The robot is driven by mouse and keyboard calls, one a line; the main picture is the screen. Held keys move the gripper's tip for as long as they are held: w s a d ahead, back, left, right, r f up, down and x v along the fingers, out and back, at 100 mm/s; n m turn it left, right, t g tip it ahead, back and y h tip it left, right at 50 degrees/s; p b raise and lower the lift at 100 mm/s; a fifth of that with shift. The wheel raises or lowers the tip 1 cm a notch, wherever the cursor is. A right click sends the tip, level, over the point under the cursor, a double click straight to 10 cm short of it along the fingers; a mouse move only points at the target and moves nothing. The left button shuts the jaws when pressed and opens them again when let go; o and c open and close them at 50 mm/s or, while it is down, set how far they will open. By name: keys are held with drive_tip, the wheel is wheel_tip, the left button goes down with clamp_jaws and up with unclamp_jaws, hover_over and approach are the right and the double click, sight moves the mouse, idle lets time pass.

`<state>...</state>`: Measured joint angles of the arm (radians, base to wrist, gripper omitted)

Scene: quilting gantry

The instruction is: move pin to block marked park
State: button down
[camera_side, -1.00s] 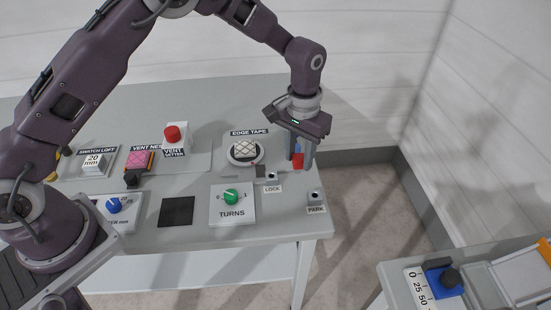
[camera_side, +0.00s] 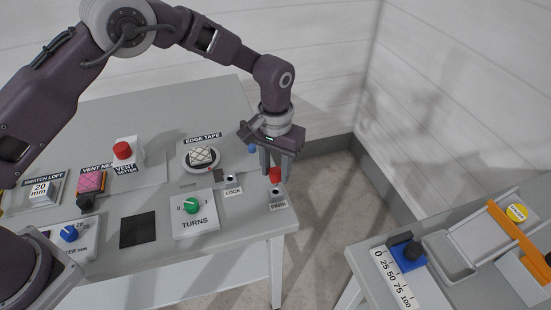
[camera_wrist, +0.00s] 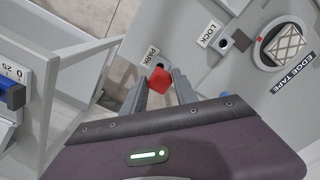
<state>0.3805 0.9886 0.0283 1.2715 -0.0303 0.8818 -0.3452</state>
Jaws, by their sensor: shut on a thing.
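My gripper (camera_side: 275,170) is shut on a red pin (camera_side: 275,176), near the front right corner of the table. The pin's red part shows between the fingertips; its lower end cannot be made out. The block marked PARK (camera_side: 278,194) is small and grey with a dark hole, just below the pin in the side view. In the wrist view, the red pin (camera_wrist: 159,81) shows between my fingers (camera_wrist: 160,90), close to the PARK block (camera_wrist: 162,64) and partly covering it. Whether they touch is unclear. The block marked LOCK (camera_side: 231,180) stands to the left, without a pin.
A green TURNS knob (camera_side: 191,205) and a round EDGE TAPE holder (camera_side: 201,157) lie left of the blocks. A small blue thing (camera_side: 252,148) is behind my gripper. The table's right edge is close to PARK. A second bench (camera_side: 440,285) stands across a gap.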

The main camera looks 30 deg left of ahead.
sight(276, 181)
drive_tip(key=shift+f, duration=0.6)
drive_tip(key=shift+f, duration=1.65)
idle(0.7)
drive_tip(key=c, duration=0.9)
unclamp_jaws()
wheel_tip(276, 181, up, 7)
drive_tip(key=shift+r, duration=0.1)
